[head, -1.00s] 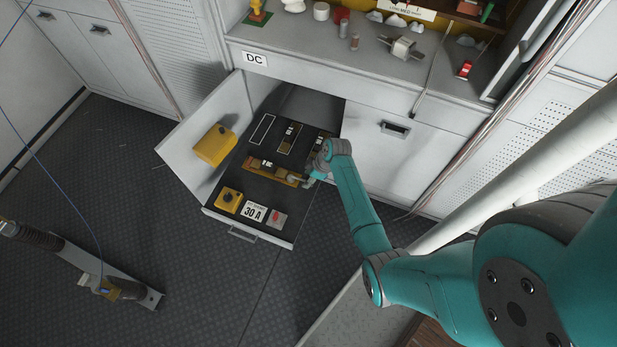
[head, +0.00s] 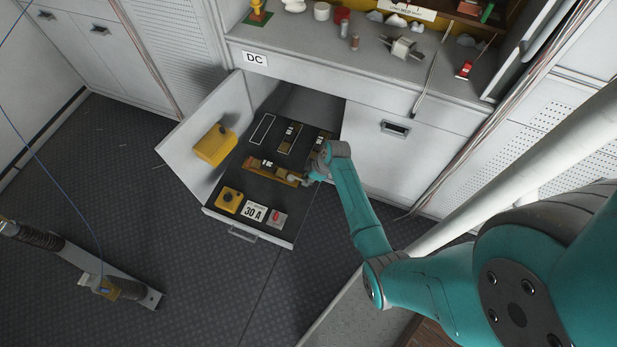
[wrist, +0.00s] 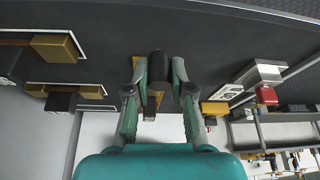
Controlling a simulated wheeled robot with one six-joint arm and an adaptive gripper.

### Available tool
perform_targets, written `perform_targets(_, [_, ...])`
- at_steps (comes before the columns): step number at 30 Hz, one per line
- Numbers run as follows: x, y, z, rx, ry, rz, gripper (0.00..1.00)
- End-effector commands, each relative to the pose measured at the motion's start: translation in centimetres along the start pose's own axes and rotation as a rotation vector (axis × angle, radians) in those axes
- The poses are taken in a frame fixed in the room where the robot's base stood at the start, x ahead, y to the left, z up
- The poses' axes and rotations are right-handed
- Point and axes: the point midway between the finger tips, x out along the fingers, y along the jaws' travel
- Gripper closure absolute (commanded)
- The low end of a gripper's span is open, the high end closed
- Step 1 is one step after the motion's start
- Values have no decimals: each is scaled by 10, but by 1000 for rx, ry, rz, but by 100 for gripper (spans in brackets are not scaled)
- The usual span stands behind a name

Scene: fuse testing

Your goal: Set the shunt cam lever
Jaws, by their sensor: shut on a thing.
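The shunt (head: 264,170), a long brass-coloured block, lies across the black panel of the open drawer. My gripper (head: 304,180) is at its right end, reaching down from the right. In the wrist view my gripper (wrist: 159,72) has its two fingers on either side of a dark cylindrical handle (wrist: 158,65), which I take for the cam lever's grip. The brass-coloured body of the shunt (wrist: 138,64) shows behind the handle. My fingers hide most of the lever in the head view, so its angle cannot be told.
The open drawer (head: 222,223) holds a yellow box with a dark knob (head: 229,199), a 30 A label (head: 253,211) and a grey switch box with red (head: 276,217). A yellow box (head: 215,145) is at the drawer's left wall. The counter above carries small parts.

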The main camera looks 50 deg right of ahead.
Motion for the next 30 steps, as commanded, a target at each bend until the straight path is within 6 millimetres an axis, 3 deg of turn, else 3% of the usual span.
perform_targets(14, [4,-25,-9,327,0,136,100])
perform_targets(30, [14,-49,-34,798,1,333,100])
